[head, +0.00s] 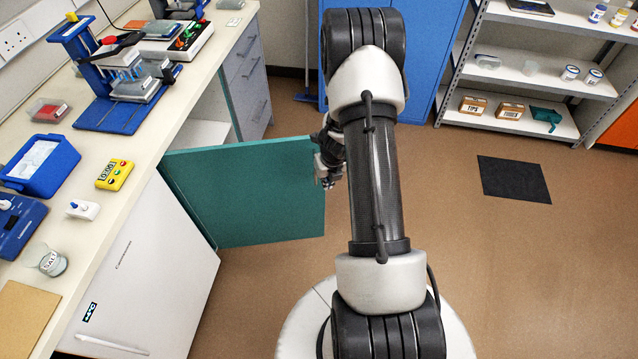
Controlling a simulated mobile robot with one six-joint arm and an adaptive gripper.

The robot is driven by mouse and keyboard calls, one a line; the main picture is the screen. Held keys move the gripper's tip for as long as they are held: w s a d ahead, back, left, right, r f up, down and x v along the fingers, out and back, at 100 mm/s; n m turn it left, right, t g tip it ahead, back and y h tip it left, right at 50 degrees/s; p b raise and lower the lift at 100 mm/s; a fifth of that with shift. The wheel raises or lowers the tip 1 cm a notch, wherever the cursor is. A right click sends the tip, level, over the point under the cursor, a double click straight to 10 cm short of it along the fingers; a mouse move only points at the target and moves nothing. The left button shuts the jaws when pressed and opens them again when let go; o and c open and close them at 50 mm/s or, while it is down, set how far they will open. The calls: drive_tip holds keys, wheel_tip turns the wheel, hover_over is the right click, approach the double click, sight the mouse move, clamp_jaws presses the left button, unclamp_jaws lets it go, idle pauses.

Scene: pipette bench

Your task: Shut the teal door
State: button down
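The teal door (250,198) stands wide open in the head view. It swings out from the cabinet under the bench and its hinge side is at the left, beside the white fridge. An open cabinet space with a pale shelf (205,122) shows behind it. My gripper (326,178) is at the door's free right edge, partly hidden behind my own arm. I cannot tell whether it touches the door or whether its fingers are open or shut.
The white fridge (150,275) stands under the bench in front of the door. Grey drawers (246,80) are beyond the cabinet. A blue cupboard (425,60) and a grey shelf rack (520,80) stand at the back. A dark mat (513,180) lies on open floor at right.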

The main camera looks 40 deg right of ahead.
drive_tip(key=w+d+f+b, duration=0.1)
drive_tip(key=w+d+f, duration=0.1)
drive_tip(key=w+f, duration=0.4)
drive_tip(key=x, duration=0.3)
drive_tip(key=shift+s, duration=0.4)
drive_tip(key=shift+w, duration=0.1)
